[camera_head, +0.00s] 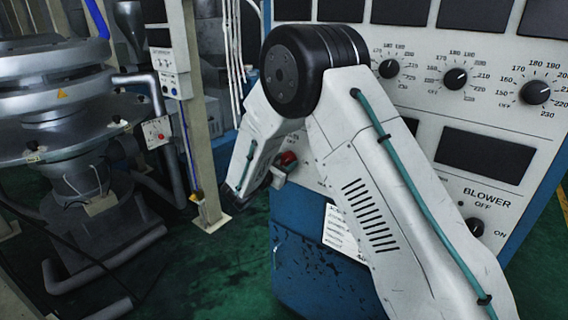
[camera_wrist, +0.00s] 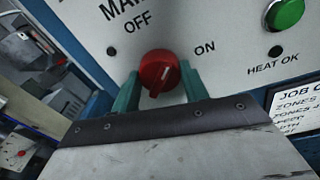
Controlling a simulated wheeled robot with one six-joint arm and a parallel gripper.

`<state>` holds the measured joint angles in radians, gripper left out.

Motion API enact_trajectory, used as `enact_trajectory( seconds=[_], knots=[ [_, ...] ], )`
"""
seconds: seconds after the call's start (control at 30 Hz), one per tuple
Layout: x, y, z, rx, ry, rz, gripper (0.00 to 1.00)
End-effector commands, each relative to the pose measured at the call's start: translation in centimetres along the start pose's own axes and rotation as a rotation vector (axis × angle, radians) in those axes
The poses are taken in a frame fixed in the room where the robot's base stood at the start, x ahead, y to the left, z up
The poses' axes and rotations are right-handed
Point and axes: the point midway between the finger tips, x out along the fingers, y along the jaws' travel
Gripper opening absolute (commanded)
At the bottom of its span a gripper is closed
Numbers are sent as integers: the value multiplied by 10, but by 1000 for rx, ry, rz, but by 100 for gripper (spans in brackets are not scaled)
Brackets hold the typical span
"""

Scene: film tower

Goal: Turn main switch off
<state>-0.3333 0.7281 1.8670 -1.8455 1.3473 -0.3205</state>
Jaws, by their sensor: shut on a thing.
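The main switch is a red rotary knob (camera_wrist: 159,73) on a white panel, with "OFF" to its upper left and "ON" to its right in the wrist view. A pale mark on the knob leans up and to the right, nearer the ON side. My gripper (camera_wrist: 160,88) has a teal finger on each side of the knob and is shut on it. In the head view the red knob (camera_head: 288,158) shows just beside my arm, which hides most of my gripper.
A green button (camera_wrist: 285,14) marked "HEAT OK" sits right of the switch. The cabinet carries several black dials (camera_head: 455,78) and a BLOWER switch (camera_head: 474,227). Grey machinery (camera_head: 60,140) and a beige post (camera_head: 190,110) stand left. Green floor lies between them and the cabinet.

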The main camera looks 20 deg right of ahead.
Motion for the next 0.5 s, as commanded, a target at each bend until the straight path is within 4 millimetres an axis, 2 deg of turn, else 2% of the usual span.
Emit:
enact_trajectory(
  seconds=[0.5],
  knots=[
    [-1, 0, -2, -480, 24, -30, 22]
  ],
)
